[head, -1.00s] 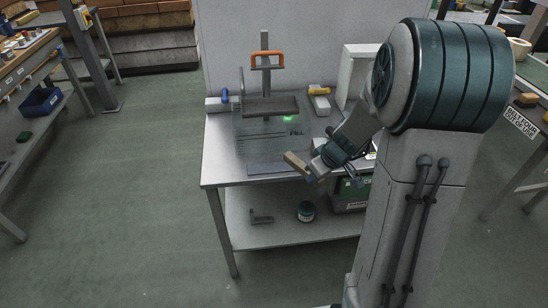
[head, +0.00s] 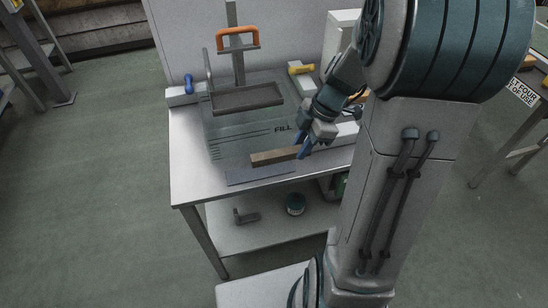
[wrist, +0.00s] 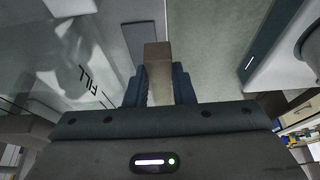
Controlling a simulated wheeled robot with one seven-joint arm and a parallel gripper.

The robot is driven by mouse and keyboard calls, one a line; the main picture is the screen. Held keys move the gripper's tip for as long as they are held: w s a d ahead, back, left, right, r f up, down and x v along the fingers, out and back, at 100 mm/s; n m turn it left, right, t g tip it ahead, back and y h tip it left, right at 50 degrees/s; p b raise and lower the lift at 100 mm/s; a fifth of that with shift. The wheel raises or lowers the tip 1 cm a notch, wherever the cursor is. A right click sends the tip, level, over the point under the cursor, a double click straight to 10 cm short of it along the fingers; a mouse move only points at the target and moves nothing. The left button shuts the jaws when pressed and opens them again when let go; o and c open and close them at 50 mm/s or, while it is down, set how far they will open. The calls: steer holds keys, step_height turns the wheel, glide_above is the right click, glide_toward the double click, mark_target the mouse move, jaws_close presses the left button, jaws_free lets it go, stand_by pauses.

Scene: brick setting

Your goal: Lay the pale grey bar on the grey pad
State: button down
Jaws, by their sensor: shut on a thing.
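My gripper (head: 303,150) is shut on a long bar (head: 274,157), which looks brownish tan rather than pale grey. The bar sticks out to the left of the jaws, roughly level, over or just behind the grey pad. In the wrist view the bar (wrist: 157,58) stands between the two dark blue fingers (wrist: 160,87). The flat blue-grey pad (head: 262,174) lies at the table's front edge; part of it also shows in the wrist view (wrist: 143,36), left of the bar. The bar appears to be above the table; I cannot tell the exact gap.
A clear panel marked FILL (head: 235,130) is behind the bar. Behind it stand a dark tray (head: 247,98) and an orange handle (head: 238,38) on a post. A white block (head: 347,131) is right of my gripper.

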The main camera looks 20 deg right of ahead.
glide_above(273, 168)
steer(key=d, duration=0.2)
steer(key=f, duration=0.3)
steer(key=shift+s+a+f, duration=0.1)
steer(key=shift+a+f, duration=0.2)
steer(key=shift+f, duration=0.1)
steer(key=shift+f+p, duration=0.35)
steer(key=shift+f, duration=1.55)
steer(key=shift+f, duration=0.15)
steer(key=c, duration=1.2)
jaws_free()
steer(key=shift+c, duration=0.2)
